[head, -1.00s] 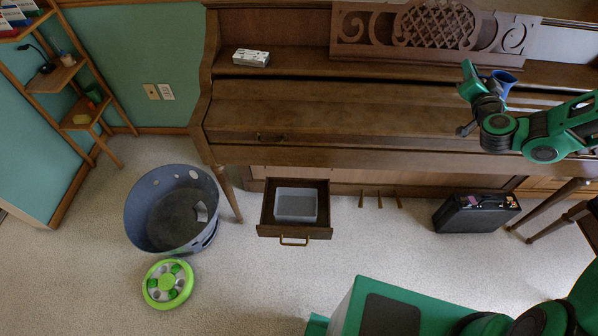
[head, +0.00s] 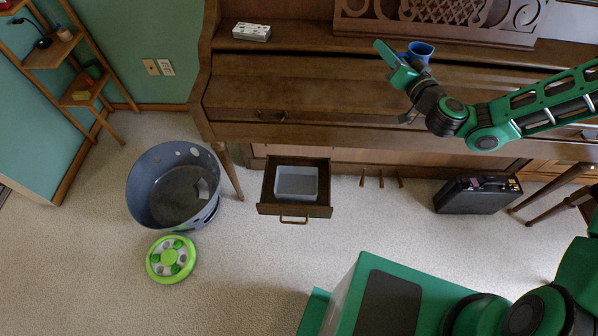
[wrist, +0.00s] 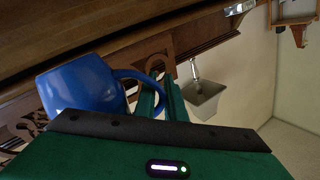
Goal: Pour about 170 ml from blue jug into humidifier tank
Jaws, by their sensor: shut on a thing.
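The blue jug (head: 420,50) is held up in front of the piano's music stand at upper right of centre in the head view, its open rim facing up. The jug also shows large in the wrist view (wrist: 82,90), with its handle towards the fingers. My gripper (head: 396,60) is shut on the jug; the fingers (wrist: 165,100) are at the handle, but the exact contact is partly hidden. An open-topped grey box (head: 297,183), apparently the humidifier tank, sits in the pulled-out drawer (head: 294,210), below and left of the jug. The jug's contents are not visible.
The piano (head: 300,100) spans the back. A grey round bin (head: 150,205) and a green disc toy (head: 171,259) stand left of the drawer. A black case (head: 477,195) stands on the right. Carpet in front of the drawer is clear.

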